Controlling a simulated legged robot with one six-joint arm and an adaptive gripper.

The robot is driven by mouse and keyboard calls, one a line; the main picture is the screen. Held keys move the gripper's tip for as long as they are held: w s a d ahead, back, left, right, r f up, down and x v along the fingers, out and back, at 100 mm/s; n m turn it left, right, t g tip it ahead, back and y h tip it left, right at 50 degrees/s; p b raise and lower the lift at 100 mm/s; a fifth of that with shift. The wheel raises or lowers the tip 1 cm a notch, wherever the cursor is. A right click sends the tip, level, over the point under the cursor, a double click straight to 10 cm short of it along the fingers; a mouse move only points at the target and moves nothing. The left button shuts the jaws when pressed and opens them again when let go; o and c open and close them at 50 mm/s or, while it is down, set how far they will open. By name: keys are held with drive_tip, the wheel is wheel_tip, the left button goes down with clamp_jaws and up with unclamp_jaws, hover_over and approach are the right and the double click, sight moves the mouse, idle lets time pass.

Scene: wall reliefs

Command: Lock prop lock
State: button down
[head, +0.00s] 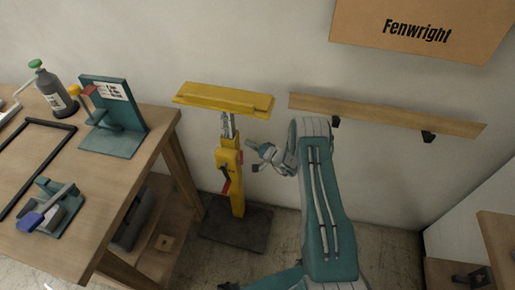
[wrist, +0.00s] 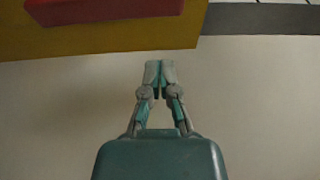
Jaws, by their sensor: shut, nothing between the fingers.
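The prop (head: 230,170) is a yellow upright stand on a dark base plate, with a wide yellow top bar (head: 224,98) and a bare metal section below the bar. A red and black lever part (head: 224,179) sits on the post's left side. My gripper (head: 254,154) is just right of the post, beside its upper part. In the wrist view my gripper (wrist: 160,66) is shut and empty, its fingertips together against the plain wall. A yellow surface (wrist: 110,40) with a red part (wrist: 90,10) fills the upper left there, apart from the fingertips.
A wooden workbench (head: 150,135) on the left holds a teal bracket stand (head: 115,135), a grey bottle (head: 52,90) and a teal clamp fixture (head: 52,208). A wooden shelf (head: 385,115) is on the wall at right. A wooden surface (head: 500,240) stands at the lower right.

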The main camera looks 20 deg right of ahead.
drive_tip(key=shift+s+a, duration=0.6)
drive_tip(key=shift+s, duration=0.25)
drive_tip(key=shift+s+a, duration=0.55)
drive_tip(key=shift+s, duration=0.25)
drive_tip(key=shift+d, duration=0.15)
